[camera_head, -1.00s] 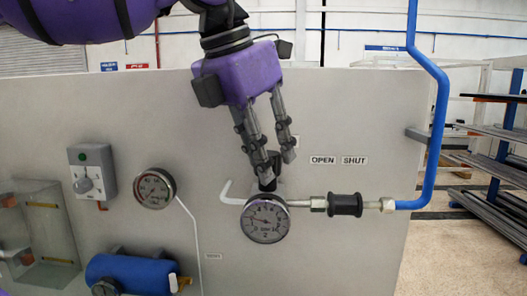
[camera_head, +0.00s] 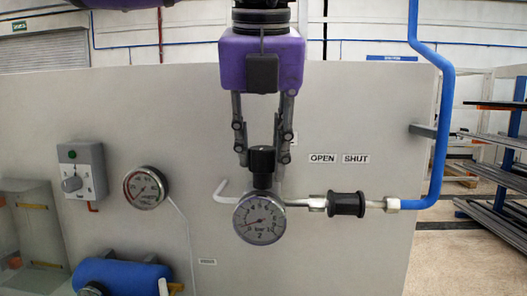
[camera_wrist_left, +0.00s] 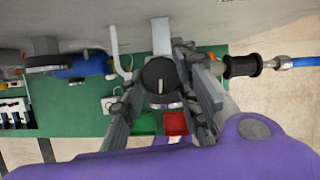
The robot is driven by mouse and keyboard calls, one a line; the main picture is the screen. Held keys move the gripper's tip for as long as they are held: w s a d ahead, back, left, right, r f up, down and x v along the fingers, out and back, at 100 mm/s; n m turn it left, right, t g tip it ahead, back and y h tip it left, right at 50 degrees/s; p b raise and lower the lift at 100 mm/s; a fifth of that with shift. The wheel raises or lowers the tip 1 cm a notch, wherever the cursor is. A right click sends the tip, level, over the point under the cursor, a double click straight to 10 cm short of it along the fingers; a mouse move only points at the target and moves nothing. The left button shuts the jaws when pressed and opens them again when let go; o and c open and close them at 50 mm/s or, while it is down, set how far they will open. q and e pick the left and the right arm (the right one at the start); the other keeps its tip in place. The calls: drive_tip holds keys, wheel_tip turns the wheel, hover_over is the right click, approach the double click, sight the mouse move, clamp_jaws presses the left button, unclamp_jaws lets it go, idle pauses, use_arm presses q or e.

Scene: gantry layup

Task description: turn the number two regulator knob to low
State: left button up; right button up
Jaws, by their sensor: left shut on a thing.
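The regulator knob (camera_head: 262,160) is black and stands on top of a round gauge (camera_head: 259,218) in the pipe line on the panel. In the left wrist view the knob (camera_wrist_left: 161,76) shows from above, with a pale mark on its top. My left gripper (camera_head: 262,157) points down from above, with one finger on each side of the knob, shut on it. In the left wrist view the fingers (camera_wrist_left: 165,95) flank the knob. The gauge's needle is too small to read surely. My right gripper is not in view.
A black coupling (camera_head: 346,204) and a blue pipe (camera_head: 438,130) lie right of the regulator. A second gauge (camera_head: 145,188), a grey switch box (camera_head: 80,171) and a blue cylinder (camera_head: 122,276) are to the left. OPEN and SHUT labels (camera_head: 339,159) are on the panel.

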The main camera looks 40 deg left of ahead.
use_arm(q)
drive_tip(key=shift+r+n+y, duration=0.15)
drive_tip(key=shift+n+y, duration=0.15)
drive_tip(key=shift+n, duration=0.2)
drive_tip(key=o, duration=1)
drive_tip(key=shift+a, duration=0.1)
drive_tip(key=shift+o, duration=0.2)
drive_tip(key=shift+a, duration=0.1)
drive_tip(key=shift+s+d+r, duration=0.1)
drive_tip(key=shift+d+r, duration=0.1)
drive_tip(key=v, duration=1.1)
drive_tip(key=shift+r, duration=0.25)
drive_tip(key=shift+a, duration=0.15)
